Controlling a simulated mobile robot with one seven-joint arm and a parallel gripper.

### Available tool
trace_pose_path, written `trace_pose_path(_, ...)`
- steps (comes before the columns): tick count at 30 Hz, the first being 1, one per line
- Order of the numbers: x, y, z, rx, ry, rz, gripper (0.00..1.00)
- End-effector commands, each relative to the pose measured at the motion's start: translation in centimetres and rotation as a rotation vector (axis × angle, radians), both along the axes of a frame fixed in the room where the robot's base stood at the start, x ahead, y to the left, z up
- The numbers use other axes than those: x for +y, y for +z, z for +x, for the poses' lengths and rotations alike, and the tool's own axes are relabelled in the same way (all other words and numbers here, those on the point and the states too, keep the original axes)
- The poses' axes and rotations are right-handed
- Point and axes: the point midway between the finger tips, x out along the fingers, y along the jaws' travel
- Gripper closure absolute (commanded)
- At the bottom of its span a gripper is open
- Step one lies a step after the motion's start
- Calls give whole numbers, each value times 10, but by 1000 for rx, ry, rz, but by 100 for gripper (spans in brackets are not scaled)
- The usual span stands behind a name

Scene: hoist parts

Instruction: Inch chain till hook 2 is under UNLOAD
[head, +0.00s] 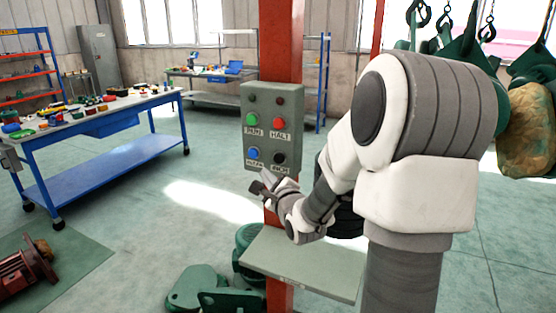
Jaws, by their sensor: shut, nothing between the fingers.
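A grey control box (271,128) is fixed to the red post. It has a green button (251,119), a red button (278,124) labelled HALT, a blue button (252,154) and a black button (278,158); the other labels are hard to read. My gripper (260,186) is shut and empty, just below the box's lower edge in the picture. I cannot tell if it touches the box. Several dark hooks (488,29) hang at the top right, some bearing green parts. No hook numbers and no UNLOAD sign can be made out.
A grey shelf plate (303,265) juts from the red post (281,45) below my gripper. Green castings (197,287) lie on the floor beside it. A blue workbench (100,157) stands left. A brown wrapped load (527,130) hangs at right. The middle floor is clear.

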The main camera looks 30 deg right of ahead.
Motion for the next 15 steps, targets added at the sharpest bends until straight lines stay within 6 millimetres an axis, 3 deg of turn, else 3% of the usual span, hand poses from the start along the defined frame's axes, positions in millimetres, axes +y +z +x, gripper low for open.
trace_pose_path(6,-25,1,19,0,-1,1,100)
trace_pose_path(15,-41,0,32,1,0,0,100)
